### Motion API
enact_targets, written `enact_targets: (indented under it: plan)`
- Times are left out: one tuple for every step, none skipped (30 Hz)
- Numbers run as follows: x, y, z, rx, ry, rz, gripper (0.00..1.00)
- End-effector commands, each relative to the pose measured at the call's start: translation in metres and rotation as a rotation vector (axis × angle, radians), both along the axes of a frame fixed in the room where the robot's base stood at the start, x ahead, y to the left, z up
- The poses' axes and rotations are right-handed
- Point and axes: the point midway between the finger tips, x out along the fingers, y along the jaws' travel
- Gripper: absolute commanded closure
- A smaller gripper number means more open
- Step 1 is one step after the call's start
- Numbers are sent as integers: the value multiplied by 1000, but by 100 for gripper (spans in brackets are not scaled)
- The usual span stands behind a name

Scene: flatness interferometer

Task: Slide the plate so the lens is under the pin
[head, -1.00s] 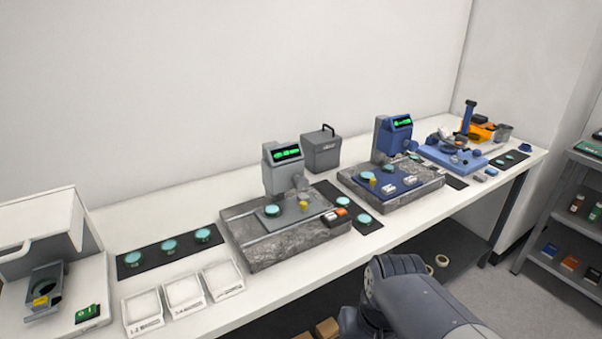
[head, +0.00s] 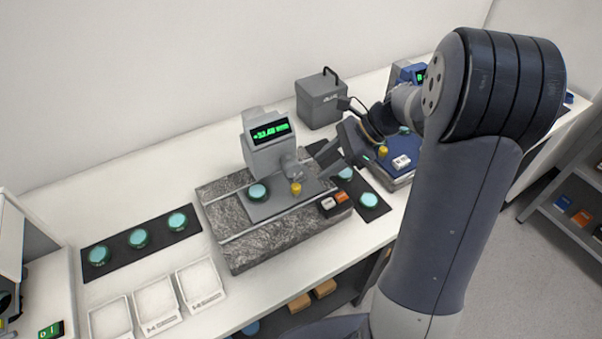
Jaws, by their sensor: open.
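The grey plate (head: 275,209) lies on the stone base (head: 233,252) between two pale rails. A teal lens (head: 257,192) sits at its left part and a yellow knob (head: 296,188) at its right part. The grey gauge (head: 266,150) with a lit green display stands behind; its head is above the plate, right of the lens. The pin tip is too small to make out. My gripper (head: 335,166) is open and empty, to the right of the plate and gauge head, apart from the knob. My arm partly hides the second, blue station (head: 400,172).
Black mats with teal lenses lie left (head: 158,229) and right (head: 370,201) of the base. Small orange and white blocks (head: 335,203) sit on its right end. White trays (head: 155,302) stand at front left. A grey box (head: 320,102) stands behind.

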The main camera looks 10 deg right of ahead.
Motion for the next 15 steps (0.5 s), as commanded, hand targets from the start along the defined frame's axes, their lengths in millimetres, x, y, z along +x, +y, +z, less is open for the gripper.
enact_targets:
  plan:
    - [-1, 7, -6, 1, 4, 3, 57]
    - [-1, 12, -11, 1, 5, 5, 57]
    - [-1, 17, -17, 0, 6, 4, 57]
    - [-2, 22, -21, 1, 6, 4, 57]
    - [-2, 26, -25, 0, 4, 4, 57]
    - [-2, 31, -30, 0, 5, 5, 57]
    - [-2, 35, -34, 0, 5, 5, 57]
    - [-2, 39, -38, 0, 5, 5, 57]
    - [-2, 44, -43, -1, 4, 4, 57]
    - [-2, 47, -46, -1, 4, 4, 57]
    - [-1, 49, -49, -2, 3, 4, 57]
    - [-1, 53, -52, -1, 3, 6, 57]
    - [-1, 55, -55, -1, 1, 4, 57]
    - [-1, 57, -57, -1, 1, 3, 57]
    - [-1, 59, -59, -2, 1, 3, 57]
